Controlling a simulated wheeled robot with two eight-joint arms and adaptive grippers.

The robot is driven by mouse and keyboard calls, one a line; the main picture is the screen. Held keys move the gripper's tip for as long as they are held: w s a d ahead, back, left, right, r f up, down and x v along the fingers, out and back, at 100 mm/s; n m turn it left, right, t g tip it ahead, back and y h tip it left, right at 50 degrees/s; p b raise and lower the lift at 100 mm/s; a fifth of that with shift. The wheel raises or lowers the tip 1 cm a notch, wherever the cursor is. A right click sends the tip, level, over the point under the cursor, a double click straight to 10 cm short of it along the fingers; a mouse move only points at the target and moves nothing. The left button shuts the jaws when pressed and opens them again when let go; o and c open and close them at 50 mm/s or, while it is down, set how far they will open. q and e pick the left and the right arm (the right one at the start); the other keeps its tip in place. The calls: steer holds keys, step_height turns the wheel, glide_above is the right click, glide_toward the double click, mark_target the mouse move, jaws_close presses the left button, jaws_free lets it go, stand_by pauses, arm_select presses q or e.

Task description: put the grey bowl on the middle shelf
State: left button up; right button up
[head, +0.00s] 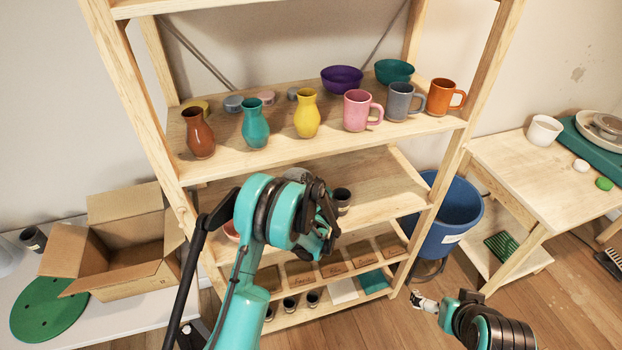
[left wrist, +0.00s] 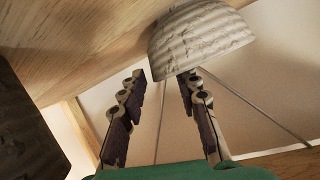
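The grey bowl (left wrist: 205,40) shows in the left wrist view, whitish-grey and ridged, at the top, against the wooden shelf board (left wrist: 90,40). That picture looks upside down, with the bowl's rim towards my fingers. My left gripper (left wrist: 163,85) has its two fingers apart; the right-hand fingertip overlaps the rim, and I cannot tell whether it touches. In the head view my left gripper (head: 325,225) is in front of the middle shelf (head: 385,185). A pale grey patch (head: 297,173) behind it may be the bowl, mostly hidden. My right gripper (head: 422,302) is low at the right, its fingers unclear.
The shelf above holds vases, mugs (head: 357,110) and bowls (head: 342,79). A dark cup (head: 342,200) stands right of my left gripper. An open cardboard box (head: 125,260) is left, a blue bin (head: 450,215) right. The middle shelf's right part looks clear.

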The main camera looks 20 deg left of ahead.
arm_select(q)
steer(key=s+d+r+g+h+p, duration=0.1)
steer(key=s+r+g, duration=0.1)
steer(key=s+r, duration=0.65)
steer(key=s+r+g+h+p, duration=0.1)
steer(key=s+r, duration=0.5)
steer(key=s, duration=0.6)
steer(key=s+d+m+g+h, duration=0.1)
steer(key=s+d, duration=0.1)
steer(key=s, duration=0.8)
steer(key=s+d+r+m+g+h, duration=0.1)
steer(key=s+h, duration=0.1)
steer(key=s, duration=0.7)
steer(key=shift+s+d+r+h, duration=0.3)
steer(key=shift+s+d, duration=0.1)
steer(key=shift+f, duration=0.1)
